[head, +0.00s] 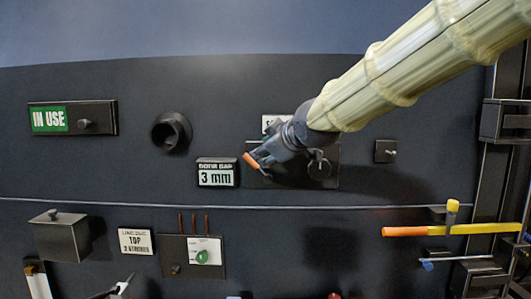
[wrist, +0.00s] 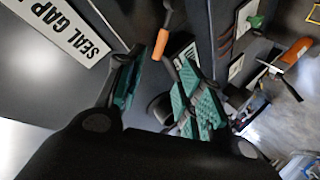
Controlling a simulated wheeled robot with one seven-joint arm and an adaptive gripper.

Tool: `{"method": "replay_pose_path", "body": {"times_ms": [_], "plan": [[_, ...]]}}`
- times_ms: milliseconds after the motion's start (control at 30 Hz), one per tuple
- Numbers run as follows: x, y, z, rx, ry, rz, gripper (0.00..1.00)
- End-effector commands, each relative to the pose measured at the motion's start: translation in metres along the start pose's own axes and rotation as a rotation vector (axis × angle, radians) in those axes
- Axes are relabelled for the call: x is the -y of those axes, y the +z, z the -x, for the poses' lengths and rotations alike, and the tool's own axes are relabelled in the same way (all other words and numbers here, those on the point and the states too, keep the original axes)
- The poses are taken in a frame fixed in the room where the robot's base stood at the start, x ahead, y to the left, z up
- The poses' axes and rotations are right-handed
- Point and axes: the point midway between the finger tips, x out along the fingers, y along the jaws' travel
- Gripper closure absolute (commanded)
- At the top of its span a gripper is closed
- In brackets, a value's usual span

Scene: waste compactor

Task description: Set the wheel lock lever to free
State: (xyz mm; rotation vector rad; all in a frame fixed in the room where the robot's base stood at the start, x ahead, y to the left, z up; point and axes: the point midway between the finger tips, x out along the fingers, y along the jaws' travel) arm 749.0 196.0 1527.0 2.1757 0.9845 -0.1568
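No label reading wheel lock or free is legible, so I cannot tell for sure which lever is the wheel lock lever. A long yellow lever (head: 468,229) with an orange grip lies level at the right. My gripper (head: 268,150) is at a dark plate in the middle of the panel, far left of that lever. A short orange-handled lever (head: 252,160) is at its fingers. In the wrist view this orange handle (wrist: 161,44) shows just beyond the gap between the green-padded fingers (wrist: 160,62). The fingers are apart with nothing visibly held; contact with the handle cannot be told.
A SEAL GAP label (wrist: 68,33) is beside the fingers. A 3 mm sign (head: 217,175), an IN USE slider (head: 73,118), a round dark socket (head: 171,132) and a knobbed box (head: 60,238) are on the panel. A blue-ended rod (head: 450,261) sits below the yellow lever.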

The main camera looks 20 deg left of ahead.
Motion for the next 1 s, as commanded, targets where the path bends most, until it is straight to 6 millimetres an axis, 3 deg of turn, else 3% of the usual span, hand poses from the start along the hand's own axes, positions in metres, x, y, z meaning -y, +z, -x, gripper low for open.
{"method": "replay_pose_path", "body": {"times_ms": [133, 333, 467, 800, 1000], "plan": [[0.000, 0.000, 0.000, 0.000, 0.000, 0.000, 0.65], [-0.006, 0.002, 0.002, 0.006, 0.010, -0.116, 1.00], [-0.019, 0.005, 0.006, 0.015, 0.027, -0.388, 1.00], [-0.050, 0.006, 0.025, 0.008, 0.027, -1.253, 1.00], [-0.057, 0.001, 0.032, 0.001, 0.006, -1.522, 1.00]]}}
